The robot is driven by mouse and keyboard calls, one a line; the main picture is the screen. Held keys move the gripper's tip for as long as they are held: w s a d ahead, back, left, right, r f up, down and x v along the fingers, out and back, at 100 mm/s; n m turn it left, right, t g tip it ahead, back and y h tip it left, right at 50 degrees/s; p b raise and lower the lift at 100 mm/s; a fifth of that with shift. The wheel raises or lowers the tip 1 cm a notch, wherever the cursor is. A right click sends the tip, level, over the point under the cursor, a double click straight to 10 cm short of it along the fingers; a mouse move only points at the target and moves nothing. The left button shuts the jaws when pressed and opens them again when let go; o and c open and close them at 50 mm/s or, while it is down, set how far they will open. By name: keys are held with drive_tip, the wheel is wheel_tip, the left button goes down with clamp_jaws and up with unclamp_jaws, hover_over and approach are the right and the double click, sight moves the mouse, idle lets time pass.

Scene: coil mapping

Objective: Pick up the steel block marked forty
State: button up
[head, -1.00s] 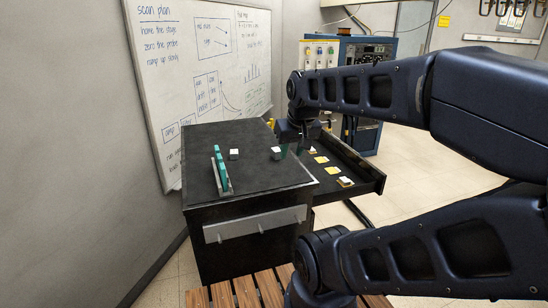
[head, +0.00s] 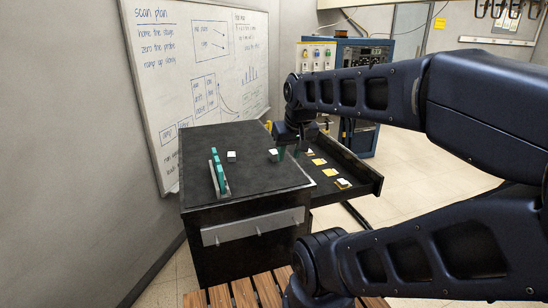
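Two small grey blocks with white tops stand on the dark cabinet top (head: 250,180). One block (head: 231,156) is near the middle, and the other block (head: 273,154) is near the right edge. Any markings are too small to read, so I cannot tell which one is forty. My gripper (head: 289,152) points down at the right edge of the cabinet top, just right of the second block. Greenish finger parts show beside that block. I cannot tell whether they touch it or how far they are apart.
A rack with teal pieces (head: 218,172) stands on the left of the top. An open drawer (head: 362,183) at the right holds yellow squares (head: 331,172) and a pale-topped block (head: 343,184). A whiteboard (head: 190,60) is behind. The front of the cabinet top is clear.

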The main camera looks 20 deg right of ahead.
drive_tip(key=o, duration=0.7)
drive_tip(key=m+g+h, duration=0.4)
drive_tip(key=m+h, duration=0.1)
drive_tip(key=m, duration=1.2)
hover_over(274, 152)
drive_tip(key=a, duration=0.4)
wheel_tip(274, 152, down, 9)
drive_tip(key=shift+y, duration=0.3)
drive_tip(key=shift+x, duration=5.4)
